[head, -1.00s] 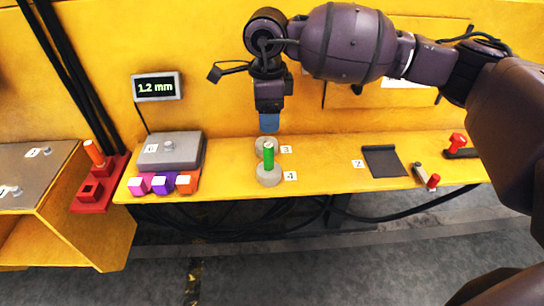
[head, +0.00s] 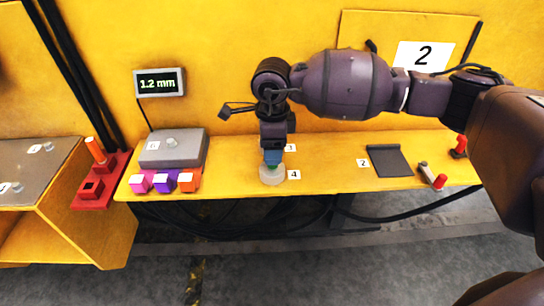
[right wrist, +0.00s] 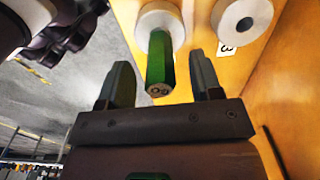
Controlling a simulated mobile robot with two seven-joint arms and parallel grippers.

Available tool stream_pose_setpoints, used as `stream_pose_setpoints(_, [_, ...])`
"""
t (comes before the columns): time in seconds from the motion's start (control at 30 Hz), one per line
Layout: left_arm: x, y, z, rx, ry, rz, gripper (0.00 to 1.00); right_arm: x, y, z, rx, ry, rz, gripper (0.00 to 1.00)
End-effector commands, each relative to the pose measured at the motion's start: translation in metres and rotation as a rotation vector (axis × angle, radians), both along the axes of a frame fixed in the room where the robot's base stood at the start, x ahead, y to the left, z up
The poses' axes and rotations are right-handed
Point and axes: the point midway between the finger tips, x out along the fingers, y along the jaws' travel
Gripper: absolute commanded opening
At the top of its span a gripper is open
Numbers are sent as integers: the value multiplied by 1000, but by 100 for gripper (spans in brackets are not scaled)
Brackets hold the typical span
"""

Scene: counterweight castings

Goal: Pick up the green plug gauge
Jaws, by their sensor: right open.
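The green plug gauge (right wrist: 158,62) stands in a pale round holder (head: 272,175) by the label 4. In the head view my right gripper (head: 272,157) is right above that holder and hides most of the gauge. In the right wrist view the right gripper (right wrist: 162,88) is open. Its two fingers are apart, with the hexagonal end of the gauge showing between them. I see no grip on the gauge. My left gripper is not in view.
A second pale round holder (right wrist: 240,18) by the label 3 is close beside. A grey box (head: 170,150) and several coloured blocks are to the left. A dark pad (head: 388,161) and a red-handled part (head: 434,177) are to the right on the yellow shelf (head: 330,167).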

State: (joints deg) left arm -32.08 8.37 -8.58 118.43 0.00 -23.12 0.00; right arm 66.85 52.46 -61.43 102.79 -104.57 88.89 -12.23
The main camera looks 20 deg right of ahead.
Motion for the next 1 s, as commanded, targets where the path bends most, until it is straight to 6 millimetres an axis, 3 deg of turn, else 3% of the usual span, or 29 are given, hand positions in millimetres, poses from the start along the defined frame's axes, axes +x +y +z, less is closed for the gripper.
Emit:
stream_pose_setpoints(0.1, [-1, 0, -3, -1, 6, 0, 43, 0, 0, -13, 1, 3, 0, 59])
stream_pose_setpoints(0.33, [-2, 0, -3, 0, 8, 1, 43, 0, 0, -14, 1, 1, 1, 59])
stream_pose_setpoints(0.7, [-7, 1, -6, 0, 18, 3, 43, 0, 0, -14, 0, 1, 1, 2])
stream_pose_setpoints(1.0, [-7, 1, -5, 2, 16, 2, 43, 0, 0, -10, 1, -1, 0, 0])
